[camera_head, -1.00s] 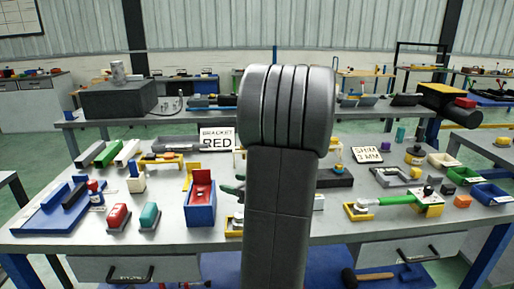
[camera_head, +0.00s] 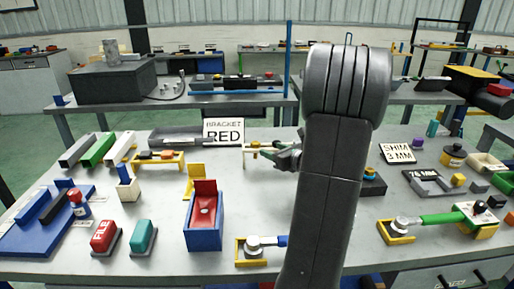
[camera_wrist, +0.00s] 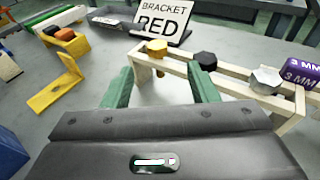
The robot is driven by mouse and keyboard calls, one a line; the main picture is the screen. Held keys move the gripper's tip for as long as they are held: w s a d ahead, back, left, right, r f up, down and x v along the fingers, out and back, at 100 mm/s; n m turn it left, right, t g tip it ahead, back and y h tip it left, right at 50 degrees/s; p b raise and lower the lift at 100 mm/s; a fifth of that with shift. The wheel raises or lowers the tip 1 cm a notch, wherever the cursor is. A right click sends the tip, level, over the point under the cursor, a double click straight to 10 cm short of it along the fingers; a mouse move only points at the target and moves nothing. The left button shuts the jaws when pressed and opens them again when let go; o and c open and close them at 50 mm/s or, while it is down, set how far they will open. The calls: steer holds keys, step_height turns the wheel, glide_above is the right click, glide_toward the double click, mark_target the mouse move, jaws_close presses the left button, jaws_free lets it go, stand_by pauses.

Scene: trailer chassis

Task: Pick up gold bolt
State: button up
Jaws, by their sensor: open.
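The gold bolt (camera_wrist: 157,48) has a hexagonal head and sits at the left end of a cream rack (camera_wrist: 228,86) in the wrist view. A black bolt (camera_wrist: 205,60) and a silver bolt (camera_wrist: 265,79) sit further right on the same rack. My gripper (camera_wrist: 160,80) has green fingers, spread apart and empty, with the gold bolt beyond and between them in the picture. In the head view, my gripper (camera_head: 285,155) is beside the rack (camera_head: 258,149), and my arm hides part of that area.
The "BRACKET RED" sign (camera_wrist: 160,20) stands behind the rack. A purple "3 MM" block (camera_wrist: 301,74) is at its right. A yellow bracket (camera_wrist: 56,92) and a blue box with a red inside (camera_head: 205,225) stand to the left. Bare grey tabletop lies around the rack's left side.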

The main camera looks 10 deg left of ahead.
mark_target(258, 144)
steer(key=p+x, duration=0.1)
steer(key=x, duration=0.6)
steer(key=shift+w+a, duration=0.15)
steer(key=shift+a, duration=0.2)
steer(key=c, duration=1.1)
